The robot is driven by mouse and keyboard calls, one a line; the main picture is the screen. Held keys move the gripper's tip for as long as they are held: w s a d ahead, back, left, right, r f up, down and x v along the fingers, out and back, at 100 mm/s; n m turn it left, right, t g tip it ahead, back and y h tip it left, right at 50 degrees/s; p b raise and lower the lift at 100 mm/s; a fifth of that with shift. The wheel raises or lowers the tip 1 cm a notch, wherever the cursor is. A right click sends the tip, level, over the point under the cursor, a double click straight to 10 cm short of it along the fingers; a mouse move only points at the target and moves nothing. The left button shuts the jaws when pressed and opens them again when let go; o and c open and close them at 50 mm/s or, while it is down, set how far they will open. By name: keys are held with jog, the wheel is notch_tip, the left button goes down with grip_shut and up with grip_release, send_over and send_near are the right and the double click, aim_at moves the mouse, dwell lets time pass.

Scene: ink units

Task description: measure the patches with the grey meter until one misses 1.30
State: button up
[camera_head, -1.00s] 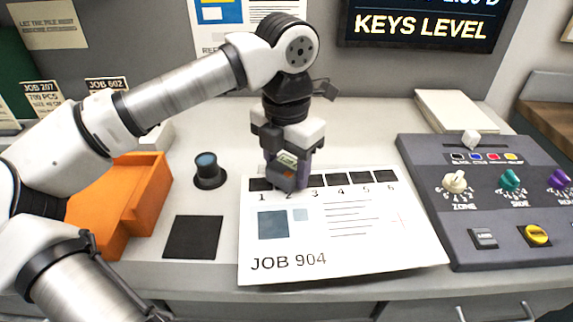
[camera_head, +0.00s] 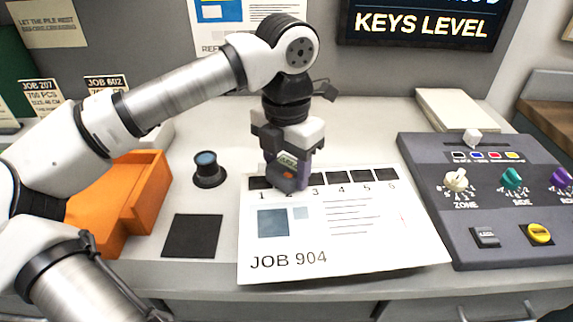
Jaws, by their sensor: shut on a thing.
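My gripper (camera_head: 287,168) is shut on the grey meter (camera_head: 286,181), a small body with a greenish display and a reddish button. The display is too small to read. The meter is over patch 2 on the white sheet (camera_head: 390,245) marked JOB 904 and hides that patch. I cannot tell if it touches the paper. The black patches run along the sheet's top edge, numbered 1 to 6. Patch 1 (camera_head: 259,183) is to the left of the meter. Patch 3 (camera_head: 318,179), patch 4 (camera_head: 337,177), patch 5 (camera_head: 361,175) and patch 6 (camera_head: 386,174) are to its right.
A dark square pad (camera_head: 192,236), a black loupe-like cylinder (camera_head: 208,170) and an orange tray (camera_head: 150,185) are left of the sheet. A console (camera_head: 450,222) with knobs and buttons stands to the right. The screen (camera_head: 425,22) reads KEYS LEVEL; its upper line is cut off.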

dwell(0.3)
jog(key=shift+r+p, duration=1)
jog(key=shift+r, duration=0.55)
